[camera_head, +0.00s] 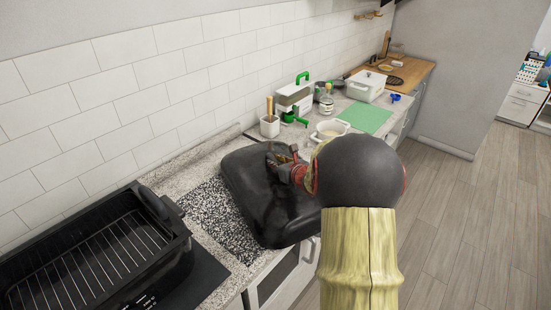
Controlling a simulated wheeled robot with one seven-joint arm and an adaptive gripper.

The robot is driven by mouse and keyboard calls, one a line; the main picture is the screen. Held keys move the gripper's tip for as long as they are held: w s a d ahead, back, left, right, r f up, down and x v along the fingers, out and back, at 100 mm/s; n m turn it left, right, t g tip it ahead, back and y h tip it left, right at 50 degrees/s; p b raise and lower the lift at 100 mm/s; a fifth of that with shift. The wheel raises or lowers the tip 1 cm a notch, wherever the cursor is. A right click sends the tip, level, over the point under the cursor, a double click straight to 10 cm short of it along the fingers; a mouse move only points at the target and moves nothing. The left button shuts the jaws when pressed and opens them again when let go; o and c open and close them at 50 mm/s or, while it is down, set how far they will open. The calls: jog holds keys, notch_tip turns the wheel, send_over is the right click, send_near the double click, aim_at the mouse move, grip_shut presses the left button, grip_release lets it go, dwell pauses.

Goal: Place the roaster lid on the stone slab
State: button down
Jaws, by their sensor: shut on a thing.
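The black roaster lid (262,205) is a wide, rounded cover in the middle of the view. My gripper (280,160) is shut on it near its upper edge, and my wrist and forearm come in from the right and hide part of its right side. The stone slab (218,225) is a speckled black-and-white piece on the counter. The lid covers its right part from this view. I cannot tell whether the lid touches the slab or hangs just above it.
The black roaster base (170,262) with a wire rack stands open at the lower left. Beyond the lid are a utensil holder (270,127), a white-and-green container (294,97), a jar (326,104), a white bowl (330,129) and a green mat (366,117). A tiled wall runs behind.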

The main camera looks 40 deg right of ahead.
jog(key=shift+d+f, duration=0.1)
jog(key=shift+f, duration=0.05)
jog(key=c, duration=2.1)
grip_release()
jog(key=shift+f, duration=0.25)
jog(key=o, duration=0.4)
jog(key=shift+r, duration=0.15)
